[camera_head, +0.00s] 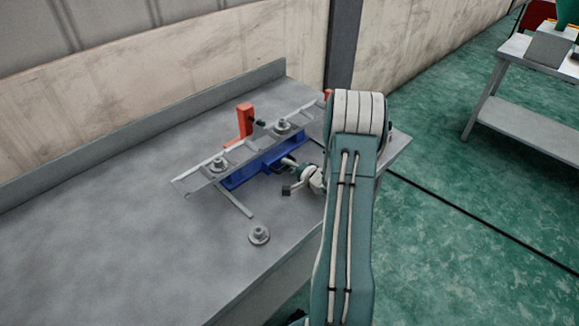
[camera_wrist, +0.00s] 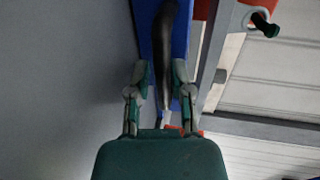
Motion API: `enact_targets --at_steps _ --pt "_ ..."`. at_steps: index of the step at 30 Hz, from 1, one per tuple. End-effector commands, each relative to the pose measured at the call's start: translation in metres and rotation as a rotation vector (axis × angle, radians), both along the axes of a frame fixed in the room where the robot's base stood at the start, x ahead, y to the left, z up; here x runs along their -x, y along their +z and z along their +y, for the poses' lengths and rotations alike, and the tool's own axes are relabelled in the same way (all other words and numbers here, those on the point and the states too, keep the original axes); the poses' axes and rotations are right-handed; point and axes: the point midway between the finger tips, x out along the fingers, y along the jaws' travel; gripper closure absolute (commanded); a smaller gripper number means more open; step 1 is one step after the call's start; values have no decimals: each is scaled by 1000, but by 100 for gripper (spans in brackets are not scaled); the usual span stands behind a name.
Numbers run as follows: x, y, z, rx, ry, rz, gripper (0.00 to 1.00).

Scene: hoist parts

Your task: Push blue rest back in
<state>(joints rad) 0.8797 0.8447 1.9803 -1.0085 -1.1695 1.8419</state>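The blue rest (camera_head: 264,165) runs along the near side of a grey rail on the workbench. In the wrist view the blue rest (camera_wrist: 180,40) fills the top middle, with a dark curved bar (camera_wrist: 167,40) in front of it. My gripper (camera_wrist: 159,75) has its two fingers apart, with the lower end of the dark bar between them. A gap shows at the left finger; contact at the right finger is unclear. In the head view my gripper (camera_head: 290,178) is beside the near side of the rest, partly hidden by my arm.
The grey rail (camera_head: 190,182) carries flanged parts (camera_head: 218,163) (camera_head: 282,127). An orange upright (camera_head: 245,121) stands behind it. A loose flanged part (camera_head: 259,234) lies near the front edge of the workbench (camera_head: 110,240). The left of the bench is clear.

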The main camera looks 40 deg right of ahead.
Motion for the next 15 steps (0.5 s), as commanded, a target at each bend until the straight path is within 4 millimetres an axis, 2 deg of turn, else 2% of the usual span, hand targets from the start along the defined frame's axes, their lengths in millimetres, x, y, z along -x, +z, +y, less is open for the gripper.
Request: enact_targets --at_steps 10,15 --pt "4 2 -2 1 -2 -3 69" --pt "28 7 -3 0 -5 -2 69"
